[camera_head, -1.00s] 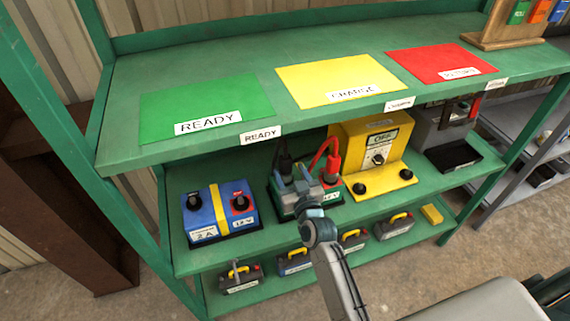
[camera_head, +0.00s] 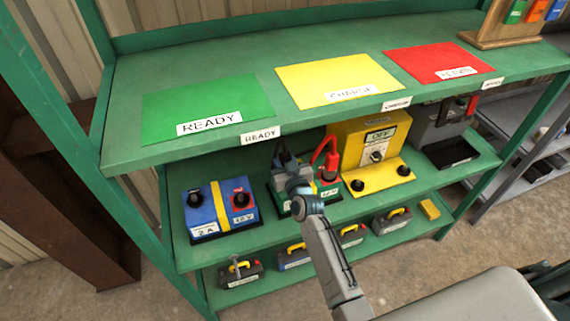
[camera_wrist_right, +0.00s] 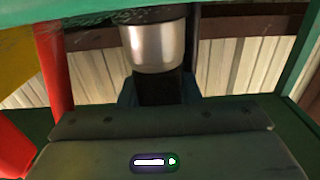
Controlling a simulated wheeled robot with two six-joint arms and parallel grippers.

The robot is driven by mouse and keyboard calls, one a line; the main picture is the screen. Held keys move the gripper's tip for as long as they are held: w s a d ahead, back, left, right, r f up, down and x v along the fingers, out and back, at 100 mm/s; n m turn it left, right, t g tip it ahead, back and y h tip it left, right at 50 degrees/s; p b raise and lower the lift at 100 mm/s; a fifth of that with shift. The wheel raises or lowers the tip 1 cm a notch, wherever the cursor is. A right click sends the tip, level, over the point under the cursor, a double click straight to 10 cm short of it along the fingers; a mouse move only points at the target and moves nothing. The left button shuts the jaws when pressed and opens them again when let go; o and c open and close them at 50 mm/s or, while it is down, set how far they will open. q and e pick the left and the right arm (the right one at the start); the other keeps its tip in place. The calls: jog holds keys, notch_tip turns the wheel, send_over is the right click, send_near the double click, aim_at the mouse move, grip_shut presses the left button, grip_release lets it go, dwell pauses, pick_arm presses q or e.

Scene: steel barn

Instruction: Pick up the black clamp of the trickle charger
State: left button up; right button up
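A green unit (camera_head: 330,193) with red and black leads stands on the middle shelf. Its red clamp (camera_head: 328,168) stands upright at the right. A black lead (camera_head: 283,149) rises at its left, and the black clamp below it is mostly hidden by my right gripper (camera_head: 287,168). In the right wrist view a black part (camera_wrist_right: 160,91) under a silver cylinder (camera_wrist_right: 153,46) lies between two dark finger-like sides. I cannot tell whether the fingers are closed on it. A red lead (camera_wrist_right: 52,65) runs at the left there. My left gripper is out of view.
The green upper shelf (camera_head: 125,110) overhangs close above my right gripper. A blue battery (camera_head: 221,207) stands at left and a yellow charger (camera_head: 369,150) marked OFF at right. Several small batteries, one being a grey one (camera_head: 391,222), fill the lower shelf.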

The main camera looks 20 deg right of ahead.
grip_shut()
jog(key=shift+r+p, duration=0.5)
jog(key=shift+r, duration=0.1)
notch_tip(320, 180, up, 2)
jog(key=shift+r+p, duration=0.2)
jog(key=shift+p, duration=0.45)
jog(key=s+d+r+b, duration=0.1)
jog(key=s+r+b, duration=0.15)
jog(key=s, duration=0.85)
jog(key=s+r+b, duration=0.1)
jog(key=s+b, duration=0.2)
jog(key=s, duration=0.7)
jog(key=shift+w+a+f, duration=0.3)
jog(key=shift+w+f, duration=0.05)
jog(key=shift+w, duration=0.5)
jog(key=shift+w+a+f, duration=0.25)
jog(key=shift+w+f, duration=0.1)
jog(key=shift+w, duration=0.5)
jog(key=shift+w+a+f, duration=0.3)
jog(key=shift+w+f, duration=0.05)
jog(key=shift+w, duration=0.5)
